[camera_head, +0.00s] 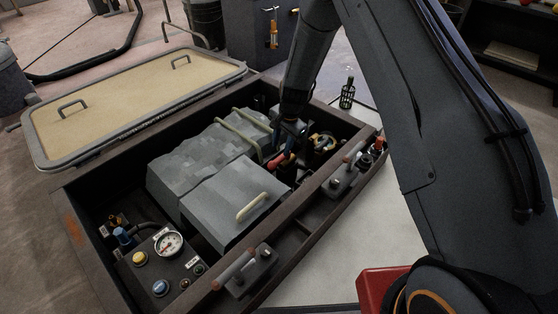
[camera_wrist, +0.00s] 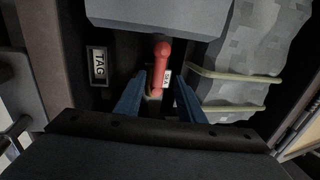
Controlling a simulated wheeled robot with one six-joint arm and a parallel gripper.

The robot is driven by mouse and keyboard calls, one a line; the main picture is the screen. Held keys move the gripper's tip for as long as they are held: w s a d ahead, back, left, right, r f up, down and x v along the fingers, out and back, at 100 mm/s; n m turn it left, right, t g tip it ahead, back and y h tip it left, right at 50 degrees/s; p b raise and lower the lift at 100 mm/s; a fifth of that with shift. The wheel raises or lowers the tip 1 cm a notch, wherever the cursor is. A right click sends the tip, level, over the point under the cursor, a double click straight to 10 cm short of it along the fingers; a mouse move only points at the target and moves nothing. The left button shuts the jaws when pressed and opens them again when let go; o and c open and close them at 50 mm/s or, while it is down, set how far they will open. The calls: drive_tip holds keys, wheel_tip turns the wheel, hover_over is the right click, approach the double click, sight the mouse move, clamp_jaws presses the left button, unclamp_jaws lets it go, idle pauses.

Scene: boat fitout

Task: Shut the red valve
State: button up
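The red valve handle (camera_wrist: 162,58) shows in the wrist view as a red lever with a round end, just below a grey box. A small white label (camera_wrist: 167,78) is beside it. My gripper (camera_wrist: 159,79) has its two blue fingers apart, one on each side of the lever, with gaps visible; I cannot tell how deep they reach. In the head view, my gripper (camera_head: 288,137) reaches down into the open hatch, and the red handle (camera_head: 282,160) shows at its fingers. The valve's body is mostly hidden.
The grey engine cover (camera_head: 225,195) fills the middle of the hatch. Hoses run along its side. A dark frame (camera_head: 317,215) with latches borders the opening, and the lid (camera_head: 135,100) lies open at left. A TAG plate (camera_wrist: 98,66) is left of the lever.

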sight(278, 159)
drive_tip(key=f+b, duration=0.1)
drive_tip(key=f, duration=0.1)
drive_tip(key=f+b, duration=0.1)
drive_tip(key=f, duration=0.2)
drive_tip(key=w+a+f+b, duration=0.1)
drive_tip(key=f+b, duration=0.1)
drive_tip(key=shift+f, duration=0.3)
clamp_jaws()
